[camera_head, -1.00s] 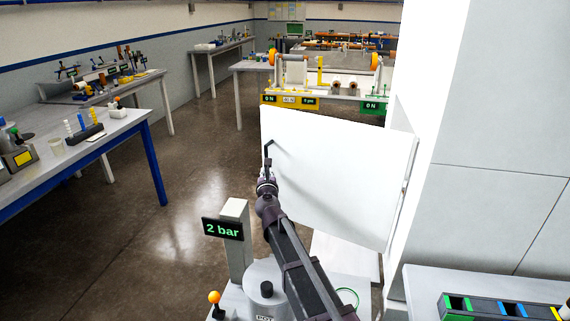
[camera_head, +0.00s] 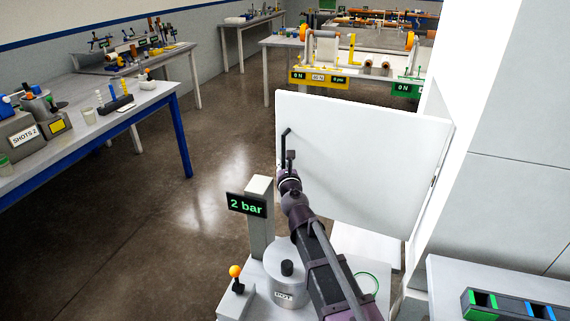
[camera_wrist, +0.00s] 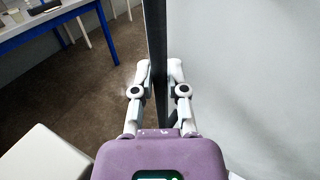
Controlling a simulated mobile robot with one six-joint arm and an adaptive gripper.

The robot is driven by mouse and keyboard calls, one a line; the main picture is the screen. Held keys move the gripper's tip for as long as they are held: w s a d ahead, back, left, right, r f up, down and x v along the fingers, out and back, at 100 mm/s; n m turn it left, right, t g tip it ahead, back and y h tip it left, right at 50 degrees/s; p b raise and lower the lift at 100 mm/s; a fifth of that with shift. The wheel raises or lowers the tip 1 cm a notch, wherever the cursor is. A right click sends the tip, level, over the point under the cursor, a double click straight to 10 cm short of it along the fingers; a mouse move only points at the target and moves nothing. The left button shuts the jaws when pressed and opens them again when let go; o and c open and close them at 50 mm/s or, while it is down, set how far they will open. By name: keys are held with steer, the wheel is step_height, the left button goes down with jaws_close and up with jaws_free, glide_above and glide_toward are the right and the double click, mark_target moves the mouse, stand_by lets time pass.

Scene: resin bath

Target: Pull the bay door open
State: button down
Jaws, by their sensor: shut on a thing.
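The bay door (camera_head: 370,165) is a white panel standing open, swung out from the tall white cabinet on the right. Its dark bar handle (camera_head: 286,138) is near the door's left edge. My gripper (camera_head: 290,162) is at the lower part of the handle. In the wrist view the dark handle bar (camera_wrist: 157,35) runs upright between the two fingers of my gripper (camera_wrist: 158,78), which are shut on it. The door face (camera_wrist: 250,80) fills the right of that view. The lower end of the handle is hidden by my gripper.
A pot (camera_head: 287,275) and a post with a "2 bar" display (camera_head: 246,204) stand in front, left of my arm. A blue-legged bench (camera_head: 100,125) is at left. A work table (camera_head: 350,75) stands behind the door. The floor (camera_head: 215,180) between is clear.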

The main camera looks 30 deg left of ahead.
steer(key=c, duration=0.6)
jaws_free()
steer(key=shift+c, duration=0.2)
steer(key=v, duration=1.2)
steer(key=shift+r, duration=0.15)
